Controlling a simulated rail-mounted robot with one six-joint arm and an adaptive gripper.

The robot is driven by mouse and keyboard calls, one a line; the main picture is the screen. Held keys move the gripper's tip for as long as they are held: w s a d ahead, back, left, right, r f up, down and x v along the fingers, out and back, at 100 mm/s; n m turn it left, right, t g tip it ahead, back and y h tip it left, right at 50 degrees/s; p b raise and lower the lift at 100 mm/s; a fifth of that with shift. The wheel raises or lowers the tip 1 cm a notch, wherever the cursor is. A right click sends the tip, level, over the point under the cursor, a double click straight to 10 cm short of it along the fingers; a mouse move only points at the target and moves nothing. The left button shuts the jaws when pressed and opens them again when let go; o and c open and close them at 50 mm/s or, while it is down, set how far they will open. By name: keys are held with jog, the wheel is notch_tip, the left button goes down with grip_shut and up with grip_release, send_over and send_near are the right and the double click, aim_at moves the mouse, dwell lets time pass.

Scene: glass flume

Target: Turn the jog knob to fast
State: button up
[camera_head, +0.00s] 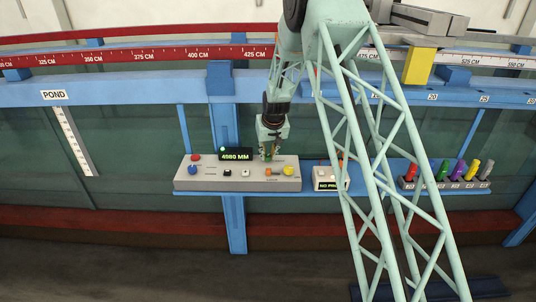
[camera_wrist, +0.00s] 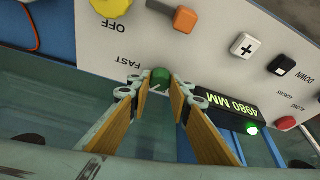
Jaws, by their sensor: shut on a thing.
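The control box (camera_head: 237,184) sits on a blue shelf in front of the flume. A small green knob (camera_wrist: 161,75), the likely jog knob, is at the box's edge in the wrist view. The word FAST (camera_wrist: 124,61) is printed upside down beside it. My gripper (camera_wrist: 160,88) is shut on the green knob, with a wooden-faced finger on each side. In the head view my gripper (camera_head: 268,150) reaches down onto the back of the box and mostly hides the knob. Which way the knob points cannot be told.
A yellow knob (camera_wrist: 111,6), an orange switch (camera_wrist: 185,20), a plus button (camera_wrist: 244,45) and a black button (camera_wrist: 281,65) are near. A lit display (camera_head: 236,156) stands behind the box. Several coloured handles (camera_head: 458,170) stand on the right shelf.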

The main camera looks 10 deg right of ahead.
jog(key=shift+a+f+m+h+b, duration=0.1)
jog(key=shift+m+h+b, duration=0.4)
jog(key=shift+m+b, duration=0.85)
jog(key=m+b, duration=0.2)
jog(key=b, duration=0.2)
jog(key=m+h+b, duration=0.1)
jog(key=m+b, duration=0.1)
jog(key=b, duration=0.2)
jog(key=shift+w+a+g+h+b, duration=0.1)
jog(key=shift+g+h+b, duration=0.2)
jog(key=shift+g, duration=0.1)
jog(key=shift+m+b, duration=0.75)
jog(key=shift+b, duration=0.2)
jog(key=shift+m+g+h+b, duration=0.3)
jog(key=shift+m+b, duration=0.1)
jog(key=shift+m, duration=0.1)
jog(key=shift+a+m+g+h+b, duration=0.1)
jog(key=shift+m+g+h+b, duration=0.2)
jog(key=shift+m+b, duration=0.55)
jog(key=shift+m, duration=0.45)
jog(key=o, duration=0.8)
jog(key=shift+o, duration=0.2)
jog(key=shift+r, duration=0.25)
